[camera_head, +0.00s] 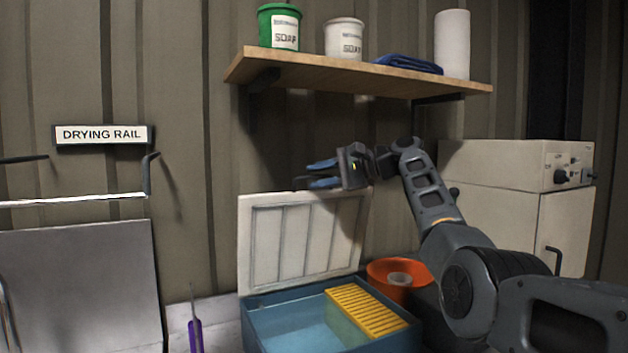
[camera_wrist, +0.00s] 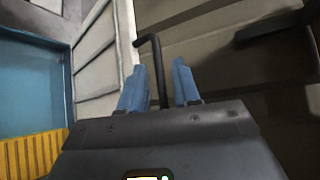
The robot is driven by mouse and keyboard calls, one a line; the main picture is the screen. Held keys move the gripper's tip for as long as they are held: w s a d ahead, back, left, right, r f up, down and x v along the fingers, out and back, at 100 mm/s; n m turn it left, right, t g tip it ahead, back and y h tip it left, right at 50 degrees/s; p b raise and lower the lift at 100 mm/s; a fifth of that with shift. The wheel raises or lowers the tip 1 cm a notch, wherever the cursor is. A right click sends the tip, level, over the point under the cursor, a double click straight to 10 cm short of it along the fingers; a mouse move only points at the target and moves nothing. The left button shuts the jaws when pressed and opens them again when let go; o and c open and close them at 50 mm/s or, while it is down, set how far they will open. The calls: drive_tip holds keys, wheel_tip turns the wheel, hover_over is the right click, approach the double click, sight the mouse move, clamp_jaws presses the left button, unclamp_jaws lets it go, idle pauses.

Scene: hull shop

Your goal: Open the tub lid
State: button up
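The blue tub (camera_head: 262,316) stands low at the centre, and its inside shows blue at the left of the wrist view (camera_wrist: 30,85). Its white ribbed lid (camera_head: 300,240) stands raised, nearly upright, at the tub's back edge by the wall. A dark bent handle (camera_wrist: 156,55) shows by the lid's edge in the wrist view. My gripper (camera_head: 322,173) is at the lid's top edge, its blue fingers apart. In the wrist view the fingers (camera_wrist: 160,85) lie on either side of the handle, with gaps showing. I cannot tell whether either finger touches it.
A yellow slatted block (camera_head: 368,308) sits in the tub's right side. An orange bucket (camera_head: 385,270) stands behind right. A wooden shelf (camera_head: 350,75) with soap tubs hangs above my gripper. A beige cabinet (camera_head: 490,200) is at right, a drying rail (camera_head: 75,198) at left.

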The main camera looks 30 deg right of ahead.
drive_tip(key=b+v, duration=0.1)
drive_tip(key=v, duration=0.5)
drive_tip(key=shift+s, duration=0.1)
drive_tip(key=shift+d, duration=0.15)
